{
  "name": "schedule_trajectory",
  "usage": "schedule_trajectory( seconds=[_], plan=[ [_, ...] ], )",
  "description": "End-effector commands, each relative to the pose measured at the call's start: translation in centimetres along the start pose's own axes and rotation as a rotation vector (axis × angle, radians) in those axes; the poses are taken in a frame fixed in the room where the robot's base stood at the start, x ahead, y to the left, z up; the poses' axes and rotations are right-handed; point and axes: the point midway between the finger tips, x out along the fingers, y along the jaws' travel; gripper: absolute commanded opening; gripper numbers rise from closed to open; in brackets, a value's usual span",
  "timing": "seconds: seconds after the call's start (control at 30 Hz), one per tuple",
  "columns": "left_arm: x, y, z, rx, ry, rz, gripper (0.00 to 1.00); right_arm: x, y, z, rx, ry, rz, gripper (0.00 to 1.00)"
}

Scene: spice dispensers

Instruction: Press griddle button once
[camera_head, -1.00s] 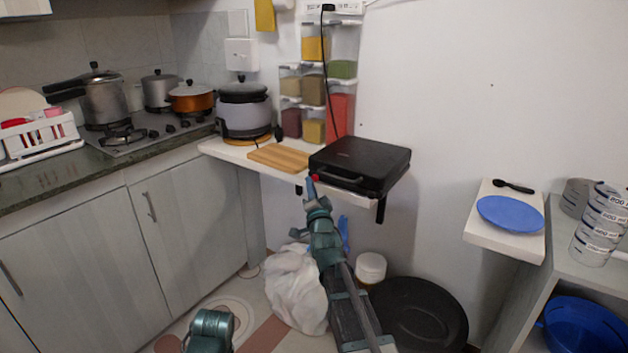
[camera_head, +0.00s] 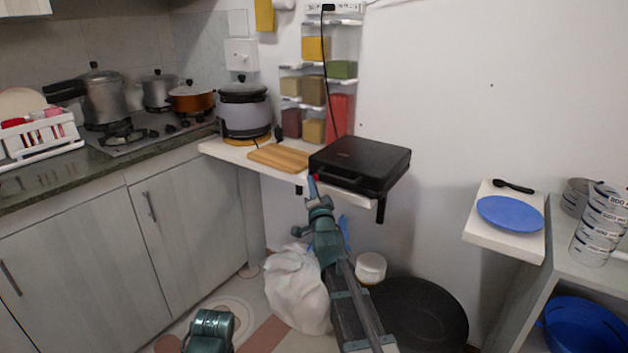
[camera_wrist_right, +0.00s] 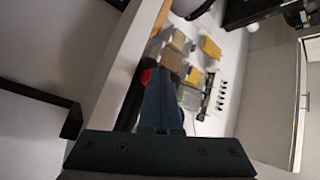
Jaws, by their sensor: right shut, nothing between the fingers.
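The griddle (camera_head: 362,162) is a closed black appliance at the right end of the white wall shelf. A small red button (camera_head: 317,177) shows at its front left corner. It also shows in the right wrist view as a red spot (camera_wrist_right: 146,76) beside the fingers. My right gripper (camera_head: 312,186) is shut and empty, its tips pointing up at that corner. In the right wrist view the shut fingers (camera_wrist_right: 160,88) lie close beside the red spot. I cannot tell whether they touch it. My left gripper is not in view; only a green arm part shows at the bottom.
A wooden board (camera_head: 279,157) and a grey cooker (camera_head: 244,111) stand left of the griddle on the shelf (camera_head: 228,151). Spice dispensers (camera_head: 314,91) hang on the wall behind. A white bag (camera_head: 296,288) and a black round bin (camera_head: 416,314) stand below.

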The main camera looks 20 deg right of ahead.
Motion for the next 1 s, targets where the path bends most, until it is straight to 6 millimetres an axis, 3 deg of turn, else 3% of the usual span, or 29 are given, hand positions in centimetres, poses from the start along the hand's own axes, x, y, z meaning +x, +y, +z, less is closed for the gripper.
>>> schedule_trajectory(
  seconds=[1.0],
  plan=[
    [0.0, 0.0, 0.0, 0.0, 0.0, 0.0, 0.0, -1.0, -0.7, 0.7, 0.0, 0.0, 0.0, 0.0]
  ],
)
